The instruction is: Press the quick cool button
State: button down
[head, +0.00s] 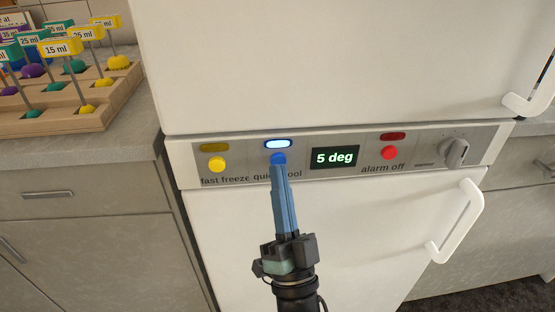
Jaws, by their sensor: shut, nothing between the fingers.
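The quick cool button (278,158) is a blue round button on the fridge's control panel, in the middle of the head view. Its lamp (278,143) above it glows bright white-blue. The label below reads "quick cool" and is partly covered by my fingers. My gripper (279,168) is shut and empty, with its blue fingertips right at the lower part of the button. I cannot tell from this view whether the tips touch it.
The panel also has a yellow fast freeze button (217,164), a display (334,158) reading "5 deg", a red alarm off button (390,153) and a knob (455,151). A white door handle (457,222) sticks out at lower right.

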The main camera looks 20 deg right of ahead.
jog(key=shift+s, duration=0.15)
jog(key=s, duration=0.1)
jog(key=s+a+p, duration=0.1)
jog(key=s, duration=0.1)
jog(key=s+p, duration=0.1)
jog(key=s, duration=0.1)
jog(key=shift+s+a, duration=0.25)
jog(key=shift+a, duration=0.05)
dwell(0.3)
jog(key=w+a+r+n, duration=0.2)
jog(key=r, duration=0.9)
jog(key=w+a+r+n, duration=0.1)
jog(key=w+a+r, duration=0.2)
jog(key=r, duration=0.8)
jog(key=s+a+r+n+y+p, duration=0.1)
jog(key=s+a+r+n+y, duration=0.25)
jog(key=r, duration=0.45)
jog(key=s+a+r+n+y+p, duration=0.1)
jog(key=s+a+r+n+y, duration=0.15)
jog(key=s+a+r, duration=0.4)
notch_tip(320, 180, up, 31)
jog(key=w+d+h+p, duration=0.1)
jog(key=w+p, duration=0.1)
jog(key=p, duration=2.8)
jog(key=shift+w+d+t, duration=0.3)
jog(key=shift+w+d, duration=0.05)
